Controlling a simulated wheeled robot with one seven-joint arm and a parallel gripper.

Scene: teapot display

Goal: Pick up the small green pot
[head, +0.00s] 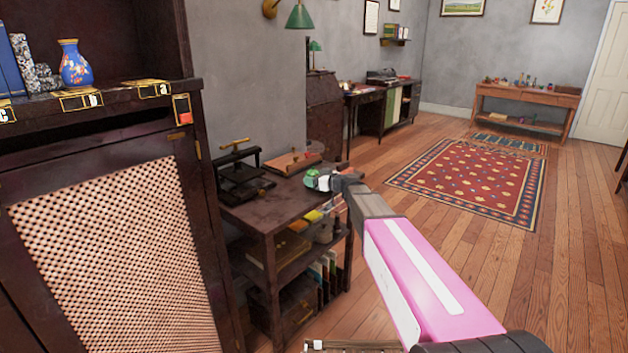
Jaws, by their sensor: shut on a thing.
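My gripper (321,183) is at the far end of my pink and white arm, over the right side of a small dark wooden side table (262,212). It is shut on a small green pot (311,174), which shows as a green patch at the fingertips. The gripper hides part of the pot. I cannot tell whether the pot touches the table top or is held just above it.
A black press (240,170) and a brown board with a handle (292,162) lie on the table. A dark cabinet with a woven door (110,260) and a blue vase (75,64) stands left. Open floor and a red rug (470,180) lie right.

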